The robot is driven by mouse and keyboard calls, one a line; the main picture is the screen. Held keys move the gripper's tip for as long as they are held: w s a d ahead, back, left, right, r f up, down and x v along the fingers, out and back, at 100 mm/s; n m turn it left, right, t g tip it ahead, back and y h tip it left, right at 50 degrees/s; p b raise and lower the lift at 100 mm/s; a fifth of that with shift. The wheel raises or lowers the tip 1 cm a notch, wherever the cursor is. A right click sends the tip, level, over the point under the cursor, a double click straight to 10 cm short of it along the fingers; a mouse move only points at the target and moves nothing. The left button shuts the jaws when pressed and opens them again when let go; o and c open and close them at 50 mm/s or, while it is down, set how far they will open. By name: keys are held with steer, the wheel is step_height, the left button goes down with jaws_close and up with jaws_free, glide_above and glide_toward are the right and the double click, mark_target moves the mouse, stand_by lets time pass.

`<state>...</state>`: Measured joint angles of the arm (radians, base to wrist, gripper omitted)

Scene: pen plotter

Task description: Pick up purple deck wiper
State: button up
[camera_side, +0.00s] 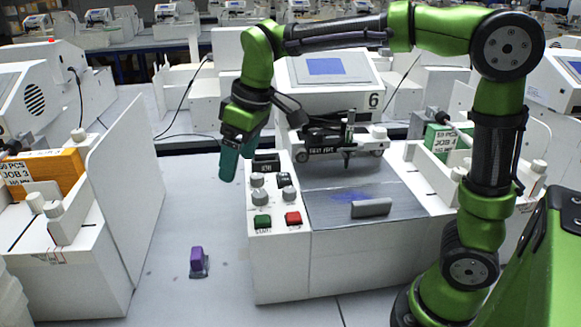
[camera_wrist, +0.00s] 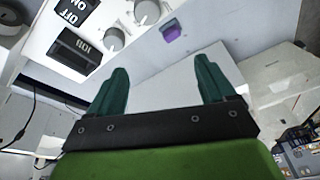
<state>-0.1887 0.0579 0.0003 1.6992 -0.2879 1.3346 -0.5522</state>
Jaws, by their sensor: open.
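The purple deck wiper (camera_side: 197,258) stands on the pale table, left of the plotter, with a darker base under its purple top. It also shows small near the top of the wrist view (camera_wrist: 173,32). My gripper (camera_side: 226,178) is above the table at the plotter's left end, higher than the wiper and behind it. In the wrist view my gripper (camera_wrist: 162,75) has its two green fingers wide apart with nothing between them. The fingers are well apart from the wiper.
The plotter (camera_side: 280,275) with its knobs, green button (camera_side: 262,221) and red button (camera_side: 293,218) stands right of the wiper. A grey bar (camera_side: 371,208) lies on its plate. A white upright panel (camera_side: 128,185) stands to the left. The table strip between is clear around the wiper.

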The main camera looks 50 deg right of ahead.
steer(key=w+a+f+n+g, duration=0.1)
steer(key=w+a+f+n, duration=0.2)
steer(key=w+a+f, duration=0.15)
steer(key=n+g+h, duration=0.1)
steer(key=n+g, duration=0.1)
glide_toward(196, 252)
steer(key=f, duration=1)
steer(key=shift+s+a+f, duration=0.2)
steer(key=shift+f, duration=0.15)
steer(key=c, duration=1.1)
steer(key=shift+o, duration=0.2)
step_height(196, 252, up, 10)
steer(key=shift+r, duration=0.1)
